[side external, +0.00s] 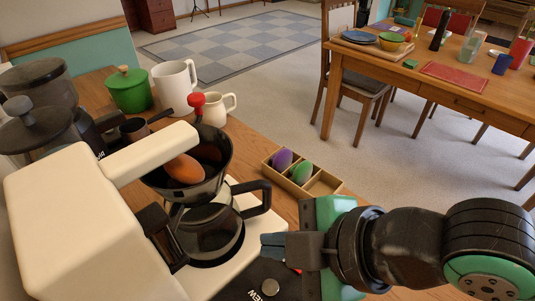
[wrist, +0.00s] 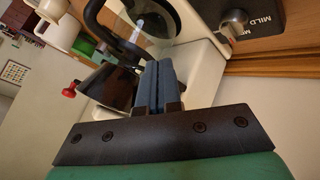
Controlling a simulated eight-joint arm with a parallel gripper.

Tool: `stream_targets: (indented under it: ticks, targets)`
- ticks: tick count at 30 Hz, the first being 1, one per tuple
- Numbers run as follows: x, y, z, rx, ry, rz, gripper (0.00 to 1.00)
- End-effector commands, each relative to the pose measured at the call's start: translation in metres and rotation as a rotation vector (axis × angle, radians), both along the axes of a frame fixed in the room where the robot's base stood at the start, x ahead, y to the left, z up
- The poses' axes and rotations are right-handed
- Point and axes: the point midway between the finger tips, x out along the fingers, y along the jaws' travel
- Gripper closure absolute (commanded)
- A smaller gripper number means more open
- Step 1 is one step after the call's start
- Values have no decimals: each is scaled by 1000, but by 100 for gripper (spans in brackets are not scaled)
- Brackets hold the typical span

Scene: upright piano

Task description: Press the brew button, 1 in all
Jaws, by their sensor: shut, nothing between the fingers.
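The white coffee maker (side external: 85,225) fills the lower left of the side view, with a glass carafe (side external: 212,232) on its base. Its black front panel (side external: 245,281) bears a round silver-topped knob (side external: 270,287); the wrist view shows a knob (wrist: 233,20) beside the word MILD. Lettering ending in "EW" is partly visible at the lower edge of the side view. I cannot make out the brew button itself. My gripper (side external: 268,246) is shut and empty, its blue fingertips above the panel, right of the carafe. It also shows in the wrist view (wrist: 155,68).
The black filter basket (side external: 190,170) and carafe handle (side external: 262,195) stand near my gripper. A wooden divided tray (side external: 325,184) holds purple and green egg-shaped items behind it. A white mug (side external: 175,84), cream jug (side external: 217,107) and green pot (side external: 130,92) stand farther back.

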Motion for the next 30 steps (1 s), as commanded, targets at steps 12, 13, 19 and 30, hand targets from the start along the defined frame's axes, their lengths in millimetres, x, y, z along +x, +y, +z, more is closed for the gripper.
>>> stream_targets:
  ticks: [12,13,19,30]
  targets:
    - [1,1,-41,0,1,-2,100]
    - [1,1,-45,0,1,-2,100]
    - [1,0,-71,0,1,-2,100]
    - [0,0,-88,0,1,-2,100]
